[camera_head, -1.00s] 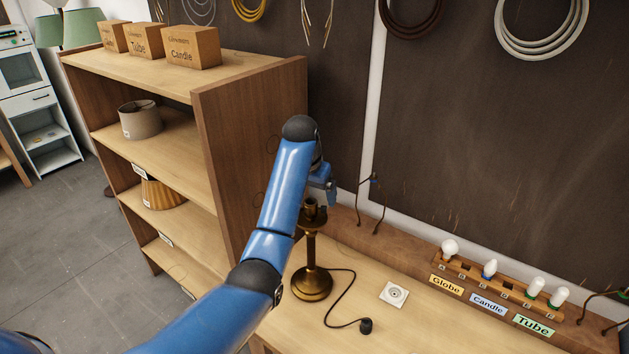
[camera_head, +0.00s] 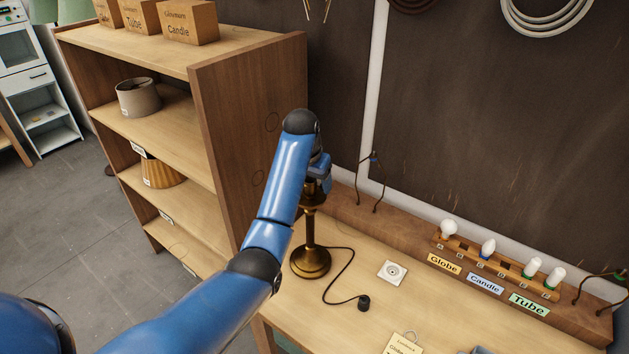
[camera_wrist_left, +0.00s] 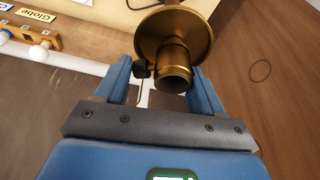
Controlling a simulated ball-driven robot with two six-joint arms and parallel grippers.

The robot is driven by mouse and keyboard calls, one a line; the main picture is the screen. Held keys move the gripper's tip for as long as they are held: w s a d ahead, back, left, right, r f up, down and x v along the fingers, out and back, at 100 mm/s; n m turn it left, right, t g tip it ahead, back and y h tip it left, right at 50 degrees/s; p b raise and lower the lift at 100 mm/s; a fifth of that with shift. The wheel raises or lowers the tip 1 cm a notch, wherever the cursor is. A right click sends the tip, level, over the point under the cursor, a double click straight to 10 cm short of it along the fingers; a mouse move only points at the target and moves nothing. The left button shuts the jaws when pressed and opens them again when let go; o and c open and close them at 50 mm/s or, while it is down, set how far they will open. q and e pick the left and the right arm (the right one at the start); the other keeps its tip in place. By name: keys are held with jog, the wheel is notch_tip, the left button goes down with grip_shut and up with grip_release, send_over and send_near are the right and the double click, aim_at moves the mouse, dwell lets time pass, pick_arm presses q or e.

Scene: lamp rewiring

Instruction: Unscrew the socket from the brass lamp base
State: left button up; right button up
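The brass lamp base (camera_head: 311,262) stands upright at the left end of the workbench, its round foot on the wood. Its socket (camera_wrist_left: 174,70) shows in the left wrist view as a brass cylinder with an open end and a black switch knob (camera_wrist_left: 141,69) on its side. My left gripper (camera_wrist_left: 163,84) is open, one finger on each side of the socket. The knob is close to one finger; I cannot tell whether they touch. In the head view my left gripper (camera_head: 318,182) is at the lamp's top and mostly hides the socket. My right gripper is not identifiable.
A wooden shelf (camera_head: 250,130) stands close to the left of the lamp. A cord with a black plug (camera_head: 364,303) lies on the bench, near a white outlet (camera_head: 392,272). A bulb rack (camera_head: 497,266) is at the right. A tag (camera_head: 403,344) lies at the front.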

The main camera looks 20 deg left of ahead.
pick_arm(q)
jog(key=c, duration=0.4)
jog(key=o, duration=0.3)
jog(key=shift+f, duration=0.1)
jog(key=shift+c, duration=1.2)
jog(key=n, duration=0.2)
jog(key=n+y, duration=0.1)
jog(key=n, duration=0.3)
jog(key=shift+w+a+y, duration=0.1)
jog(key=shift+w+y, duration=0.25)
jog(key=shift+y, duration=0.05)
jog(key=shift+n, duration=1)
jog(key=shift+w+a+g+y, duration=0.1)
jog(key=shift+g+y, duration=0.2)
jog(key=n, duration=0.2)
jog(key=shift+a+n, duration=0.1)
jog(key=shift+n, duration=0.2)
jog(key=n, duration=0.1)
jog(key=n+g+y, duration=0.1)
jog(key=n, duration=0.1)
jog(key=shift+w+a+n, duration=0.15)
jog(key=shift+n, duration=0.15)
jog(key=shift+a+n+g, duration=0.1)
jog(key=shift+n+g, duration=0.2)
jog(key=shift+n, duration=0.6)
